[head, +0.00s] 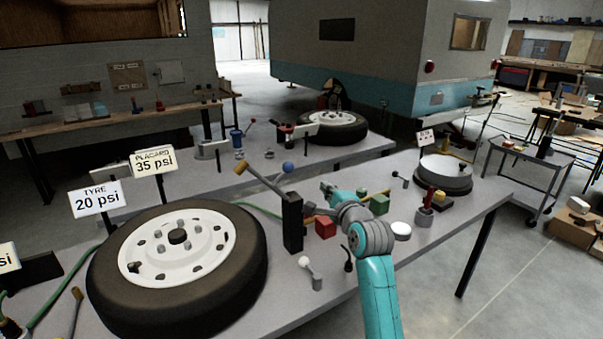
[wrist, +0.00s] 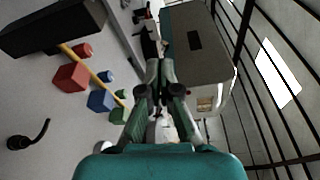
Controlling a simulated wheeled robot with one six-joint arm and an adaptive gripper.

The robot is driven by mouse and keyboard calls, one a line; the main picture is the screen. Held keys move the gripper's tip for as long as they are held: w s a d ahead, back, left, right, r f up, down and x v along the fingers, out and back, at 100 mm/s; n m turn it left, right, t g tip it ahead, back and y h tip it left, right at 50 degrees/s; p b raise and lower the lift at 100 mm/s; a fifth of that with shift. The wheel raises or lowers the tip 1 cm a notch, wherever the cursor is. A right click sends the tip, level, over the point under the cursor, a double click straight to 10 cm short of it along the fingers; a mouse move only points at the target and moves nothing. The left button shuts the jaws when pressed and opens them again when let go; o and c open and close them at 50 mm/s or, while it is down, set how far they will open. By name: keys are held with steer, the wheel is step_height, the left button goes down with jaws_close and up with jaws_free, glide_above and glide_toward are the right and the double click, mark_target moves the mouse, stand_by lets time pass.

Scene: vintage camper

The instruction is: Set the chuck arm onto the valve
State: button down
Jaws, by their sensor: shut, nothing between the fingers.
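My gripper (head: 326,188) is right of the post, above the bench, apart from the bar. In the wrist view my gripper (wrist: 161,68) has its fingers together and empty. The post also shows in the wrist view (wrist: 45,30).
Red (head: 326,227) and green (head: 379,204) blocks lie under my arm; a yellow rod (wrist: 90,70) runs beside blocks. A white-knobbed lever (head: 311,270) and a black hook (head: 347,261) stand in front. A green hose (head: 250,207) runs behind the tyre.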

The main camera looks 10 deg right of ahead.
mark_target(268, 185)
steer(key=w+a, duration=0.4)
steer(key=w, duration=0.6)
steer(key=shift+w+a, duration=0.3)
steer(key=shift+a, duration=0.05)
steer(key=shift+a+r, duration=0.1)
steer(key=shift+s+a+f+n+t+y, duration=0.15)
steer(key=shift+s+a+f+n+t, duration=0.3)
steer(key=shift+a+n, duration=1.15)
steer(key=shift+s+a+f+n+t+y, duration=0.15)
steer(key=shift+s+a+f+n, duration=0.5)
steer(key=shift+a+n, duration=0.9)
steer(key=shift+s+a+f+n+t+y, duration=0.1)
steer(key=shift+s+a+f+n+t, duration=0.35)
steer(key=shift+a+n, duration=1.15)
steer(key=shift+a+f, duration=0.1)
steer(key=shift+f, duration=0.2)
